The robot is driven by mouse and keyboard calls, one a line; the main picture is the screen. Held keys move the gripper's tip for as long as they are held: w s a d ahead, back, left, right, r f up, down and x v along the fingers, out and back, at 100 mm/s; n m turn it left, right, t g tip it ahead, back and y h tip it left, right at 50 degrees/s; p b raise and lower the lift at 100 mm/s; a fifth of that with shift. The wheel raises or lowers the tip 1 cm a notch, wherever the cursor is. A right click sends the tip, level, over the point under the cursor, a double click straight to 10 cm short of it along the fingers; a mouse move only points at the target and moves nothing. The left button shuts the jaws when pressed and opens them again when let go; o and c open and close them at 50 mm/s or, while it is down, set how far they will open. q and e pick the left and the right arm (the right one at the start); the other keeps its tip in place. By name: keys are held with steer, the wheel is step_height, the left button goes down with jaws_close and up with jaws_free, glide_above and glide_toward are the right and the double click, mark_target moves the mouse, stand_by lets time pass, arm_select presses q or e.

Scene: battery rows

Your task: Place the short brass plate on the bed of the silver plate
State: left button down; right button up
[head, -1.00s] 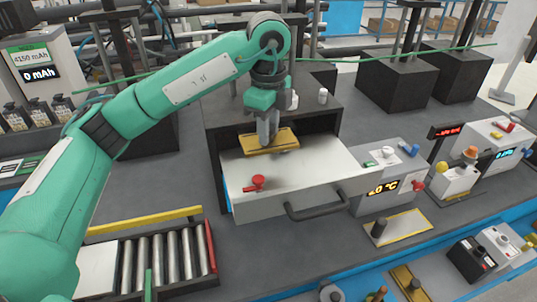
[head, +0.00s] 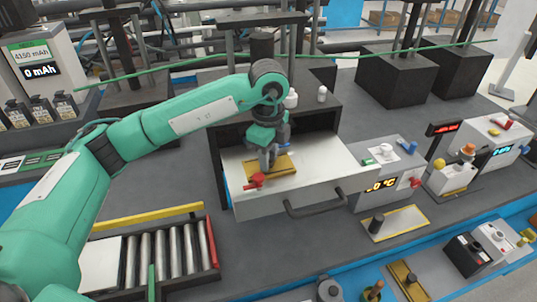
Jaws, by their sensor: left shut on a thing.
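The short brass plate (head: 285,168) is a flat yellow piece under my left gripper (head: 268,164), which is shut on it. It is low over the flat silver plate (head: 325,168), a wide pale surface pulled out from a dark housing with a dark handle at its front. I cannot tell whether the brass plate touches the silver surface. A red knob-like piece (head: 256,181) stands on the silver surface right beside the brass plate's near left corner. The gripper fingers hide part of the brass plate. My right gripper is not in view.
The dark housing (head: 330,117) is behind the silver surface, with small white bottles on top. A grey device with a lit display (head: 385,177) stands close on the right. A roller tray (head: 160,255) is at the lower left. The silver surface's right part is bare.

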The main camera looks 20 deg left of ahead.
arm_select(q)
steer(key=c, duration=1.1)
jaws_free()
steer(key=shift+r, duration=0.35)
step_height(320, 180, up, 9)
steer(key=shift+r+b, duration=0.2)
steer(key=shift+b, duration=0.75)
steer(key=shift+r, duration=1.05)
